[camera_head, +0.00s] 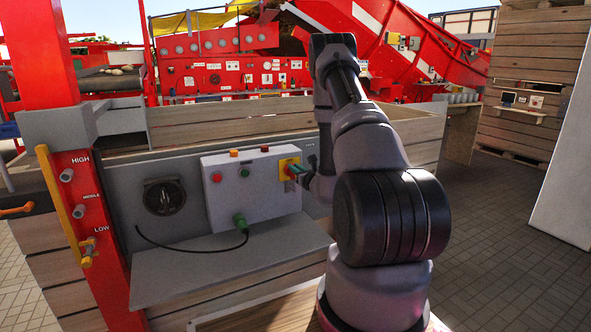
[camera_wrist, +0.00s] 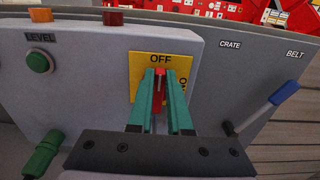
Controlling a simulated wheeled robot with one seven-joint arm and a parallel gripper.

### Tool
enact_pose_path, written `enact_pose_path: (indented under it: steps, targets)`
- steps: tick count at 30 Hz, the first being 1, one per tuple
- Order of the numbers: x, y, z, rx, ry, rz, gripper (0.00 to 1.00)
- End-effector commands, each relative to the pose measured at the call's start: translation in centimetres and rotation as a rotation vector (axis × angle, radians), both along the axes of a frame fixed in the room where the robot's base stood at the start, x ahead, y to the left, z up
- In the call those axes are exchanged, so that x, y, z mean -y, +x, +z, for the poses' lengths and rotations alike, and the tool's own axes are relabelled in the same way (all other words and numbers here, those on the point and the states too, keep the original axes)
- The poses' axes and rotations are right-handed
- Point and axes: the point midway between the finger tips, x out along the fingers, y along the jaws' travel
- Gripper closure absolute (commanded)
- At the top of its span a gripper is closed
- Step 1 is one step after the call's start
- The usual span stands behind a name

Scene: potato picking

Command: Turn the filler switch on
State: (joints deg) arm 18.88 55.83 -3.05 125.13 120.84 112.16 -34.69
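The filler switch is a red handle (camera_wrist: 160,90) on a yellow plate (camera_wrist: 137,66) marked OFF at its top, in the middle of the wrist view. A second label at the plate's right is mostly hidden. The handle points up toward OFF. My gripper (camera_wrist: 159,74) has green fingers, one on each side of the handle, close against it with little gap seen. In the head view the yellow plate (camera_head: 283,168) is at the right end of the grey control box (camera_head: 240,208), and my gripper (camera_head: 293,171) reaches it from the right.
A green LEVEL button (camera_wrist: 38,62) and a green connector (camera_wrist: 42,155) are left of the plate. A blue-tipped lever (camera_wrist: 284,92) stands right, near the CRATE and BELT labels. A black rotary knob (camera_head: 164,196) and a yellow lever (camera_head: 68,205) are farther left.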

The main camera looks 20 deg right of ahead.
Motion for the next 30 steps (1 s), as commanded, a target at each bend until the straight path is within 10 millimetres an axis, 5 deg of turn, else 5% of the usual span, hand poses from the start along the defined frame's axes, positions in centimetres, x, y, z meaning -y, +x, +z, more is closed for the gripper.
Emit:
enact_pose_path:
  steps: [14, 30]
  targets:
    - [0.2, 0.0, 0.0, -0.002, 0.055, 0.0, 1.0]
    - [1.3, 0.0, -0.3, -0.017, 0.49, -0.002, 1.0]
